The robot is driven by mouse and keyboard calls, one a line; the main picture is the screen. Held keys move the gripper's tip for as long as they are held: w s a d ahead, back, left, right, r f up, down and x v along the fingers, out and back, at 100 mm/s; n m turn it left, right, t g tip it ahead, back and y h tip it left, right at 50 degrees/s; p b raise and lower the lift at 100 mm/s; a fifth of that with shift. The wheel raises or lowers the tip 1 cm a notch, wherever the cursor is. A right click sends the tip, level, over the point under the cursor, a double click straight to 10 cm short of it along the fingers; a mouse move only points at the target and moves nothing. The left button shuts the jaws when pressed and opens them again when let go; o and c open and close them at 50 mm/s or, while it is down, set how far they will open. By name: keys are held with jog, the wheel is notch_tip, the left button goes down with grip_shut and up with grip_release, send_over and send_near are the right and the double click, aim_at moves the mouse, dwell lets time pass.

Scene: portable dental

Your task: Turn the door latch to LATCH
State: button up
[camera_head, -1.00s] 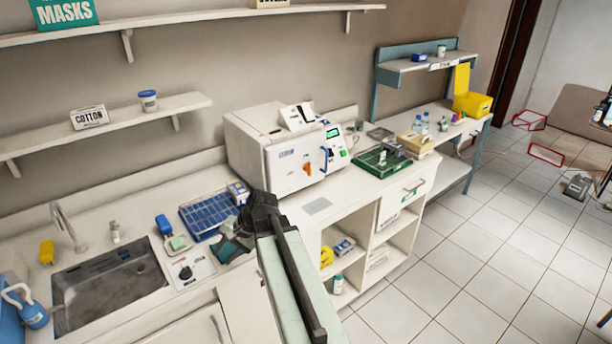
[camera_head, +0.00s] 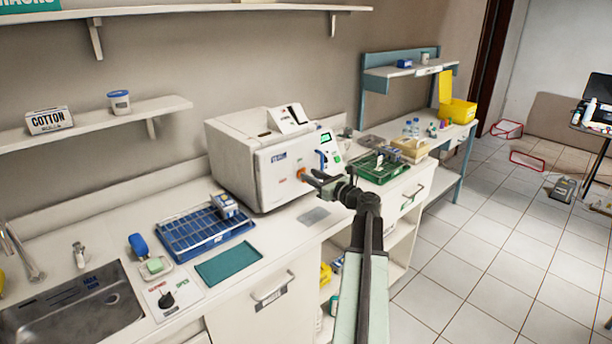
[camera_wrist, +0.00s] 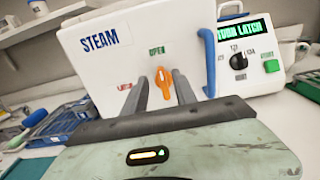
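The white steam sterilizer (camera_head: 236,162) stands on the counter with its door (camera_wrist: 110,60) facing me. The orange door latch (camera_wrist: 164,84) is roughly upright in the wrist view, pointing up at the green OPEN label (camera_wrist: 157,50). The red LATCH label (camera_wrist: 125,86) is to its left. In the head view the latch (camera_head: 302,174) is at the tip of my gripper (camera_head: 314,180). In the wrist view my gripper (camera_wrist: 158,95) is open, one finger on each side of the latch. I cannot tell whether either finger touches it.
A blue door handle (camera_wrist: 208,62) stands right of the latch. Beyond it, a black knob (camera_wrist: 239,61) and a green display (camera_wrist: 241,29) reading TURN LATCH sit on the panel. A blue rack (camera_head: 205,234) and teal mat (camera_head: 229,263) lie on the counter, left of my arm.

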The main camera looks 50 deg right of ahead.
jog(key=shift+w+d, duration=0.15)
jog(key=shift+w, duration=0.55)
jog(key=shift+w+d, duration=0.1)
jog(key=shift+w, duration=0.6)
jog(key=shift+c, duration=0.3)
